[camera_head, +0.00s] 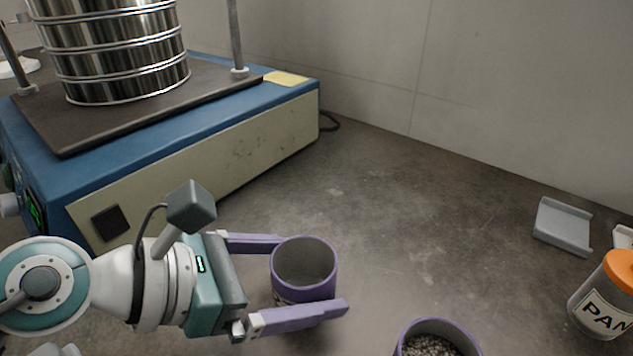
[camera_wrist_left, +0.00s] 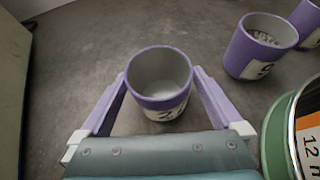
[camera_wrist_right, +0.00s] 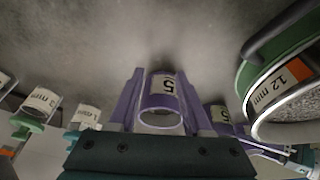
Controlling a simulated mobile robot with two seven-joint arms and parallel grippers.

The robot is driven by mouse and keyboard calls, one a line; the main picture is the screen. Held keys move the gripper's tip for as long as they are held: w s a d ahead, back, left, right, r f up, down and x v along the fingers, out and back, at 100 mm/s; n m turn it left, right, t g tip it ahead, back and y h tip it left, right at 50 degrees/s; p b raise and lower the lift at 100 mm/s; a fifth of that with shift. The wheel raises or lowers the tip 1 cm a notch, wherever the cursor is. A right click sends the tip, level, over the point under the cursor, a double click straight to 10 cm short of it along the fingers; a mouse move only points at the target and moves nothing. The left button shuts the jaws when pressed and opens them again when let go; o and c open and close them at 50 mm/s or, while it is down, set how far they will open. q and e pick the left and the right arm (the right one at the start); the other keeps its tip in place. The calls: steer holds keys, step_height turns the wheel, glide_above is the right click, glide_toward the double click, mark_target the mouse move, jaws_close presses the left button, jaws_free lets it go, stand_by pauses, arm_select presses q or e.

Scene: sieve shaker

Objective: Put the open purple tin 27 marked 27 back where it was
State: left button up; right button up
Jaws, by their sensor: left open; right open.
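The open purple tin (camera_head: 304,262) stands upright on the worktop and looks empty inside. In the left wrist view this tin (camera_wrist_left: 159,78) shows a label starting with 2; the rest of the number is not clear. My left gripper (camera_head: 310,274) is open, with one finger on either side of the tin. My right gripper (camera_wrist_right: 162,72) is open and out of the head view. In the right wrist view, a purple tin (camera_wrist_right: 162,112) with a label reading 5 appears between its fingers; whether they touch it I cannot tell.
A purple tin of grey grains (camera_head: 434,331) stands at the front. A blue sieve shaker (camera_head: 215,135) with stacked sieves (camera_head: 120,50) fills the back left. A grey holder (camera_head: 563,227) and an orange-lidded PAN jar (camera_head: 603,300) are at right. The middle worktop is clear.

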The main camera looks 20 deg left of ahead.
arm_select(q)
steer(key=v, duration=0.8)
steer(key=shift+s+a+r+p, duration=0.15)
steer(key=shift+s+a+p, duration=0.1)
steer(key=shift+p, duration=0.1)
arm_select(e)
steer(key=shift+r, duration=0.55)
arm_select(q)
steer(key=shift+d+r, duration=0.1)
